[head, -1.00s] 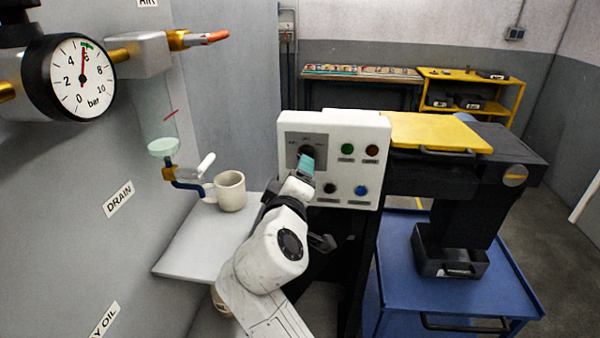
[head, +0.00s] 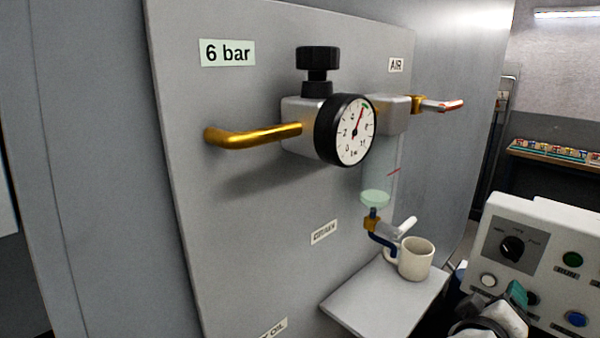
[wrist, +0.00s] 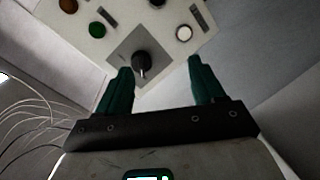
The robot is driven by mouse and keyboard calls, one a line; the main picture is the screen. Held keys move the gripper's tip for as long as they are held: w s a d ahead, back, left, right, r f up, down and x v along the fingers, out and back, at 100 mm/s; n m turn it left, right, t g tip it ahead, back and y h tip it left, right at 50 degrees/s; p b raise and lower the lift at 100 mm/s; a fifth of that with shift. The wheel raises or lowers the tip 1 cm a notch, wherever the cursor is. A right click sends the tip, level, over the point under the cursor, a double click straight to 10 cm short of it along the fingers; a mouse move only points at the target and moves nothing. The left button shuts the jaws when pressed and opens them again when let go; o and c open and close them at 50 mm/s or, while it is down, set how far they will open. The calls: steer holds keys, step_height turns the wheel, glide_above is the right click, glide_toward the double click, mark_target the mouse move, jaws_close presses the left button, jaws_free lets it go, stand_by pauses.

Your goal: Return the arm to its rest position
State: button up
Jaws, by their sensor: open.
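My gripper (wrist: 160,66) is open, its two green fingers spread with nothing between them. In the wrist view, the black rotary knob (wrist: 141,64) on the control panel shows beyond the fingertips. In the head view, part of my gripper (head: 516,294) shows at the lower right, in front of the lower panel. The knob (head: 511,248) is in plain view above it, apart from the fingers. The rest of the arm is mostly out of the picture.
The white control panel (head: 550,225) with buttons stands close to my gripper. A cream mug (head: 416,259) sits on a grey shelf (head: 372,303) beneath the drain valve.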

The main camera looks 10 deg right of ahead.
steer(key=s+a+f+m+g+y, duration=0.1)
steer(key=s+f+g+y, duration=0.15)
steer(key=s+f, duration=0.55)
steer(key=s+a+f+g+y, duration=0.15)
steer(key=s+f+y, duration=0.25)
steer(key=f, duration=0.8)
steer(key=s+a+f+g+y, duration=0.2)
steer(key=s+a+f, duration=0.1)
steer(key=s, duration=0.4)
steer(key=s+a+f+m+g+y, duration=0.1)
steer(key=s+a+f+g+y, duration=0.1)
steer(key=s+f, duration=0.4)
steer(key=shift+s+a+f+g+y, duration=0.15)
steer(key=shift+s+a+g+y, duration=0.15)
steer(key=shift+s+a+y, duration=0.7)
steer(key=shift+s+d+h, duration=0.15)
steer(key=shift+d+h, duration=0.05)
steer(key=shift+h, duration=0.05)
steer(key=shift+c, duration=0.2)
